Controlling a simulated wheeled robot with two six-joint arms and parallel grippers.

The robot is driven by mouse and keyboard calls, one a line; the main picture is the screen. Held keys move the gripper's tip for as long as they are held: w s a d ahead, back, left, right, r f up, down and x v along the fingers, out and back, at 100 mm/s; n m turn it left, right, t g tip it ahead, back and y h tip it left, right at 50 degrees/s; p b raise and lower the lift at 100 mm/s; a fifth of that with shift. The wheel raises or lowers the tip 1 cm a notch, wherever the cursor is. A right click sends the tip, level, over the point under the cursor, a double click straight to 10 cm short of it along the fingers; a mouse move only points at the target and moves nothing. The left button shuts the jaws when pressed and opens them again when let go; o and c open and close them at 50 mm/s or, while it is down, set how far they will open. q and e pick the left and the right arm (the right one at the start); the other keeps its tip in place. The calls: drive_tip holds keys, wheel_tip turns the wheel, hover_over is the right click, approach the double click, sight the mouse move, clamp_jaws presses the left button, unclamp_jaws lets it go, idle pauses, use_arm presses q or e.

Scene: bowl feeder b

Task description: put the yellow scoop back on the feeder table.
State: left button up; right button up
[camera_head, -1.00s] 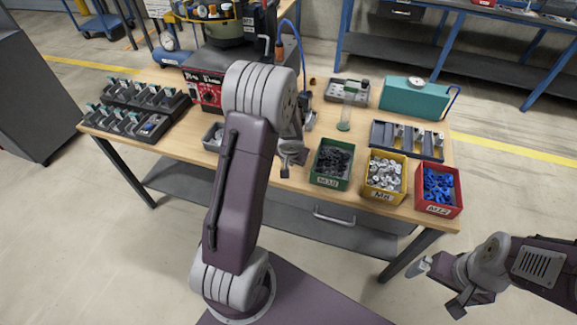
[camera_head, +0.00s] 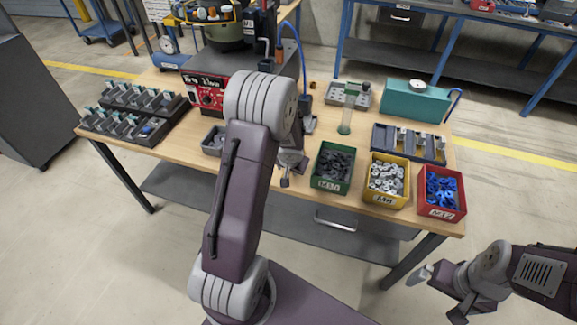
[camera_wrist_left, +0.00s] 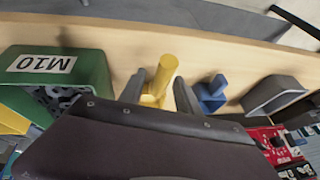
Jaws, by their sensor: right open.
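The yellow scoop (camera_wrist_left: 160,80) shows in the left wrist view with its upright part between the fingers of my left gripper (camera_wrist_left: 159,92). Its lower part is hidden behind the gripper body, and I cannot tell whether the fingers press on it. In the head view my left gripper (camera_head: 287,180) is over the front edge of the feeder table (camera_head: 185,152), partly behind my arm; the scoop is not visible there. My right gripper (camera_head: 440,292) is open and empty, off the table at lower right.
Green (camera_head: 333,168), yellow (camera_head: 386,180) and red (camera_head: 441,192) bins stand along the front right. A grey bin (camera_head: 213,141) is left of my arm. A blue part (camera_wrist_left: 210,95) stands close beside the scoop. The feeder unit (camera_head: 205,93) is behind.

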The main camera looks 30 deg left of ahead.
use_arm(q)
drive_tip(key=p+v, duration=0.5)
drive_tip(key=v, duration=0.7)
drive_tip(key=s+d+m+g+h, duration=0.1)
drive_tip(key=s+d+g+h, duration=0.1)
drive_tip(key=s+d, duration=0.9)
drive_tip(key=s+r+h, duration=0.1)
drive_tip(key=s, duration=0.1)
drive_tip(key=shift+s+d+m+g, duration=0.25)
drive_tip(key=shift+s+m+g, duration=0.05)
drive_tip(key=shift+s+g, duration=0.1)
drive_tip(key=shift+w, duration=0.1)
